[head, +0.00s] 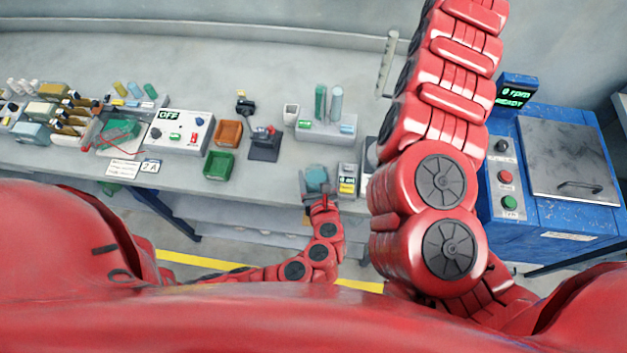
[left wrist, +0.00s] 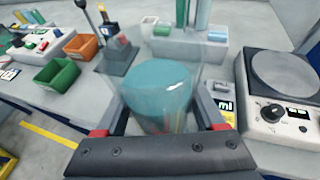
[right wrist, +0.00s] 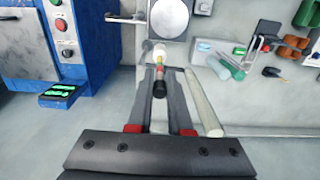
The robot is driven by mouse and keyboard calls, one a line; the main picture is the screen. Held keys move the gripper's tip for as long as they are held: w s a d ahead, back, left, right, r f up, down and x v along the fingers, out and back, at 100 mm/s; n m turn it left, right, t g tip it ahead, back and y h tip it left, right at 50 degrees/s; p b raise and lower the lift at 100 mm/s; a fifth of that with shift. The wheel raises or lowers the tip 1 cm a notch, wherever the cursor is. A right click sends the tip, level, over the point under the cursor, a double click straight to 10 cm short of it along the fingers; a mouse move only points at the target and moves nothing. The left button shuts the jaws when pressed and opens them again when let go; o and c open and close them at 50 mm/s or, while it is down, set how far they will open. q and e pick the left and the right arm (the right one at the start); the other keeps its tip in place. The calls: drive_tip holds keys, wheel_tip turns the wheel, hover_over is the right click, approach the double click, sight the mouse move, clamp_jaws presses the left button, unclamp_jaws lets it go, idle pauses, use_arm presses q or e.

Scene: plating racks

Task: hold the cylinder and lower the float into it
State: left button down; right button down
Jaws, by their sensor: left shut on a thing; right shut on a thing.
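A clear cylinder with teal liquid (head: 316,178) stands at the bench's front edge in the head view. In the left wrist view the teal cylinder (left wrist: 158,88) is between the fingers of my left gripper (left wrist: 160,108), shut around it. The left gripper also shows in the head view (head: 322,198). My right gripper (right wrist: 163,78) is shut on a slim float (right wrist: 158,62) with a pale bulb, red and yellow bands and a dark end. In the head view my right arm runs up past the top edge, hiding its gripper and the float.
A rack with teal tubes (head: 325,128) stands behind the cylinder. A round-plate instrument (left wrist: 285,75) is to its right. Green (head: 218,165) and orange (head: 229,133) bins lie left. A blue machine (head: 560,190) stands right of the bench.

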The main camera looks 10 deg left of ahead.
use_arm(q)
drive_tip(key=w, duration=1.4)
idle(0.9)
drive_tip(key=shift+f+b, duration=0.45)
drive_tip(key=shift+f, duration=0.25)
use_arm(e)
drive_tip(key=shift+f, duration=0.45)
use_arm(q)
unclamp_jaws()
clamp_jaws()
idle(0.6)
idle(1.1)
